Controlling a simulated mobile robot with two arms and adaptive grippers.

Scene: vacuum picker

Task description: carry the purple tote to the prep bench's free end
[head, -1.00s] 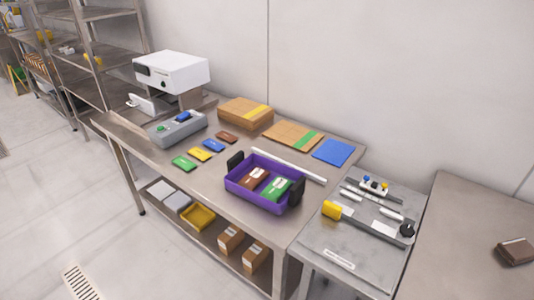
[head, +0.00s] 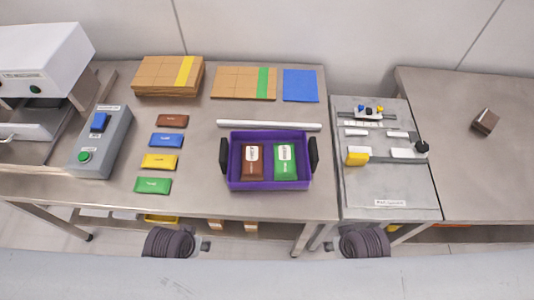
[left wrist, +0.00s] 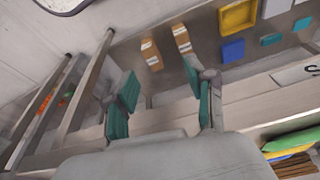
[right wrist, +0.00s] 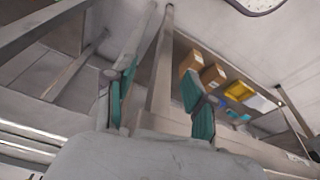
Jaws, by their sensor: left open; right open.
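The purple tote (head: 270,184) stands upright on the left steel bench (head: 210,195), near its right end and front edge. It has a black handle at each end and holds a brown pack (head: 252,163) and a green pack (head: 285,163). My left gripper (left wrist: 160,100) is open and empty in the left wrist view. My right gripper (right wrist: 160,98) is open and empty in the right wrist view. Both are apart from the tote. The head view shows dark round parts of my arms below the bench's front edge, but no fingers.
A white bar (head: 268,125) lies just behind the tote. Several coloured packets, a grey button box (head: 100,140) and cardboard stacks lie left and behind. A low table (head: 385,190) with tools stands right.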

